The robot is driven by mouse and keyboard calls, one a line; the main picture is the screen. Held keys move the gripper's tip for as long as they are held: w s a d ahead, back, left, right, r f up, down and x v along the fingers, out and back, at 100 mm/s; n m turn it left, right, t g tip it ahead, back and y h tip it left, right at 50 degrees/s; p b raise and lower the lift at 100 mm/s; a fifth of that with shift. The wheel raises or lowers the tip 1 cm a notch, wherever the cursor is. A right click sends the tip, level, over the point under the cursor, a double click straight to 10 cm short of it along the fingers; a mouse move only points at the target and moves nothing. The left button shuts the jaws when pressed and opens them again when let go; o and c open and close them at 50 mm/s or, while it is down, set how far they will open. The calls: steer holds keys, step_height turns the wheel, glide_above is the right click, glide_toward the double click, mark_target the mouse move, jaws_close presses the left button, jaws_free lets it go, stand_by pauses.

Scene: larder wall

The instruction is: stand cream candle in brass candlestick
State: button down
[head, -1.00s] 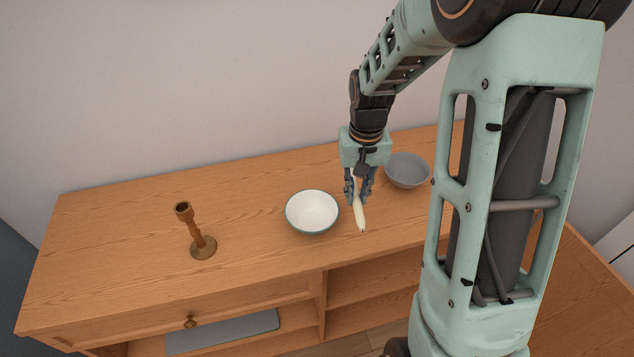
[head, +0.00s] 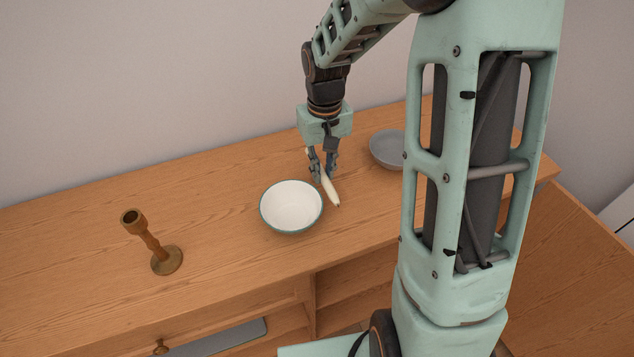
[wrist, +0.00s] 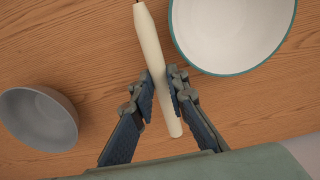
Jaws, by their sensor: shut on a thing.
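The cream candle (head: 330,189) is held by my gripper (head: 323,173), which is shut on it. The candle is tilted in the head view, its lower tip pointing down and to the right. In the wrist view the candle (wrist: 152,55) runs between the two fingers (wrist: 161,97), its wick end toward the top edge. The brass candlestick (head: 153,243) stands upright on the cabinet top at the left, well apart from my gripper. Its cup is empty. The candlestick is not in the wrist view.
A white bowl with a green rim (head: 291,206) stands between my gripper and the candlestick; it also shows in the wrist view (wrist: 230,35). A grey bowl (head: 388,150) stands to the right. The wooden top (head: 215,200) is clear between candlestick and white bowl.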

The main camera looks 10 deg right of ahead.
mark_target(323, 191)
steer(key=shift+f, duration=2.15)
steer(key=shift+f, duration=0.25)
steer(key=c, duration=2.2)
jaws_free()
steer(key=shift+r, duration=0.1)
